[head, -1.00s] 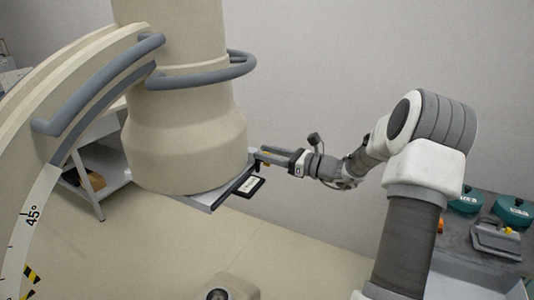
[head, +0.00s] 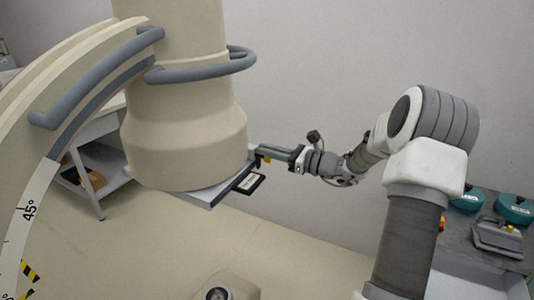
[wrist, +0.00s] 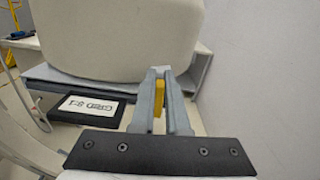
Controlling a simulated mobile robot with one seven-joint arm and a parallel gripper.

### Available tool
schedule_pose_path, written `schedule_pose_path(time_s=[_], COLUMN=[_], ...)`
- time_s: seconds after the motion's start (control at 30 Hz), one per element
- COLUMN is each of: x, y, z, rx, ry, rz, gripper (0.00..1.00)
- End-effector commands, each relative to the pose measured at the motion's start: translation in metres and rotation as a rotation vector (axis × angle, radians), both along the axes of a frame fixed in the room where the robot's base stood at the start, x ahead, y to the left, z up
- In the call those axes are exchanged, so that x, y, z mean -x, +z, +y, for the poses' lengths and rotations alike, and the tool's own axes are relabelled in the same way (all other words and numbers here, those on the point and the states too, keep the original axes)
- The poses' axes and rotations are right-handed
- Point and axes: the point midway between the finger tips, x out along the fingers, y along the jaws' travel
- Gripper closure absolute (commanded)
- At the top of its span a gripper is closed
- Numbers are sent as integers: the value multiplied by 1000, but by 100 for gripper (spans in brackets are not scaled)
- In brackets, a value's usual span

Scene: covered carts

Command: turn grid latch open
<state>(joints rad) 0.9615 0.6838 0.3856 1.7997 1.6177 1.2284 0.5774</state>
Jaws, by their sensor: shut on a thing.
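The yellow grid latch (wrist: 159,99) stands between the two grey fingers of my gripper (wrist: 163,78) in the wrist view. My gripper is shut on it. In the head view my gripper (head: 260,150) reaches in from the right, beside the lower rim of the beige imaging head, and a bit of yellow shows just under the fingers. The grid (wrist: 90,108), a dark-edged plate with a white label reading "GRID 8:1", lies left of the fingers in the wrist view. Its dark, labelled end also shows under the head (head: 250,184). The latch's base is hidden by the fingers.
The large beige imaging head (head: 185,140) with grey handrails (head: 205,72) stands close left of my gripper. A wall is behind. Floor below the gripper is clear.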

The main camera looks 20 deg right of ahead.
Motion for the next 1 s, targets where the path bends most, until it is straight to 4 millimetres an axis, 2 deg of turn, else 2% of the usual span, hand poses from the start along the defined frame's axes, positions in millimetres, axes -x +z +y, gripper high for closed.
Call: schedule_pose_path(time_s=[1.0], x=[9], y=[-19], z=[12], rx=[724], ry=[0], rz=[-564], gripper=[100])
